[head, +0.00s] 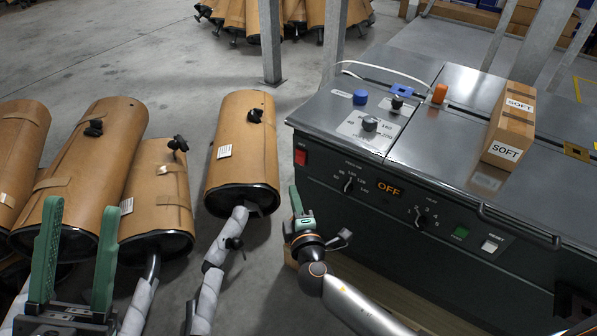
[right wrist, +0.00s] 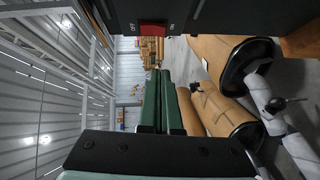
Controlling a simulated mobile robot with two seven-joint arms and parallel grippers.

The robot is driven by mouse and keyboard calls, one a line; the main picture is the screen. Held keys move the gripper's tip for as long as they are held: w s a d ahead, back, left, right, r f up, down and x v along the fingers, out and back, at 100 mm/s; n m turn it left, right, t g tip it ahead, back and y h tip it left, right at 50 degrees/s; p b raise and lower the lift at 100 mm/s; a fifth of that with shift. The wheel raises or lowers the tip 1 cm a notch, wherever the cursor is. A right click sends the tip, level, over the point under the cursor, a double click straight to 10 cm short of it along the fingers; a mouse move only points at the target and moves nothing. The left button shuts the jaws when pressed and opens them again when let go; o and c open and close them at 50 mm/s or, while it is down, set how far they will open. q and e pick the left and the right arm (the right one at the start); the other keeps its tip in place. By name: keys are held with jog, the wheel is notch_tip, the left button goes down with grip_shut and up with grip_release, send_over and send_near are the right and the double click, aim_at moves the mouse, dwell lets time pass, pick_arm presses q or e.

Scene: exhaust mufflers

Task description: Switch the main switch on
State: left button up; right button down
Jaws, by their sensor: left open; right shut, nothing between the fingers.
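The main switch (head: 301,157) is a red rocker at the upper left of the dark machine's front panel. In the right wrist view the red switch (right wrist: 154,28) sits at the top, between the labels OFF and ON. A small display (head: 389,190) on the panel reads OFF in orange. My right gripper (head: 294,190) is just below the switch in the head view, its green fingers shut with nothing between them. Its fingertips (right wrist: 160,74) look apart from the switch. My left gripper (head: 81,204) is open and empty at the lower left.
Paper-wrapped mufflers (head: 242,150) stand left of the machine (head: 440,215), with more at the back. The panel also has knobs (head: 349,185) and a green button (head: 460,232). A box marked SOFT (head: 508,128) lies on top. Floor is free behind the mufflers.

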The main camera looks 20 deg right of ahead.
jog(key=b, duration=0.1)
send_near(297, 162)
jog(key=w+a, duration=0.3)
jog(key=shift+w+d+f+b, duration=0.15)
jog(key=shift+w+d+b, duration=0.25)
jog(key=shift+w+d, duration=1.25)
jog(key=shift+w+d+f+b, duration=0.1)
jog(key=shift+d+f+b, duration=0.1)
jog(key=shift+f+b, duration=0.15)
jog(key=shift+r, duration=0.2)
jog(key=s+a+r+p, duration=0.1)
jog(key=s+p, duration=0.1)
jog(key=s, duration=1)
jog(key=shift+s+a+p, duration=0.2)
jog(key=shift+p, duration=0.1)
